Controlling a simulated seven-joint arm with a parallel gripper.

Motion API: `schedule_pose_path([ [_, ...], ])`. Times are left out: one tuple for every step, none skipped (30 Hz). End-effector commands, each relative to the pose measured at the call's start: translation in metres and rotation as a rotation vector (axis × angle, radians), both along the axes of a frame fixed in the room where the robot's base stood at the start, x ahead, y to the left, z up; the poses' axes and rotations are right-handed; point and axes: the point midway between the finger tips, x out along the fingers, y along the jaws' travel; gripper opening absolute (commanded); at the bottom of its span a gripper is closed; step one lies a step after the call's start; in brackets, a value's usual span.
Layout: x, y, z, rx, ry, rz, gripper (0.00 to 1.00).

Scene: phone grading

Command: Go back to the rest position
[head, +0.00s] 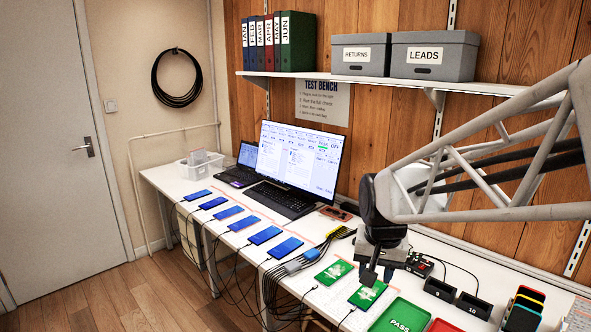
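My gripper (378,273) points down over the bench (325,300), just above a phone with a green screen (367,297). I cannot tell whether its fingers are open or shut, or whether they touch that phone. Another green-screened phone (333,273) lies to its left. A row of several blue-screened phones (264,235) runs along the bench toward the far left. My arm comes in from the right edge and hides part of the bench and the wall.
A green PASS tray (409,315) and a red tray edge (440,326) are at the front. Numbered black holders (473,305) and a stack of colored cases (524,309) stand to the right. A monitor (300,158) stands behind the phones. A shelf (390,82) overhangs the bench. Cables hang off the front edge.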

Motion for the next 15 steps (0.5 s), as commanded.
schedule_pose_path([
  [-0.013,-0.002,0.004,-0.003,-0.007,0.014,0.41],
  [-0.021,-0.003,0.005,-0.004,-0.009,0.023,0.41],
  [-0.031,-0.005,0.007,-0.007,-0.013,0.035,0.41],
  [-0.038,-0.006,0.009,-0.009,-0.015,0.044,0.41],
  [-0.045,-0.007,0.010,-0.011,-0.019,0.053,0.41],
  [-0.055,-0.009,0.011,-0.014,-0.022,0.067,0.41],
  [-0.062,-0.010,0.012,-0.016,-0.026,0.075,0.41],
  [-0.070,-0.011,0.013,-0.019,-0.029,0.085,0.41],
  [-0.080,-0.012,0.013,-0.021,-0.032,0.098,0.41],
  [-0.087,-0.013,0.015,-0.023,-0.036,0.107,0.41],
  [-0.094,-0.013,0.015,-0.025,-0.039,0.117,0.41],
  [-0.103,-0.014,0.015,-0.028,-0.043,0.129,0.41],
  [-0.111,-0.015,0.015,-0.031,-0.045,0.139,0.41],
  [-0.118,-0.016,0.015,-0.034,-0.046,0.149,0.41],
  [-0.128,-0.017,0.015,-0.037,-0.050,0.160,0.41],
])
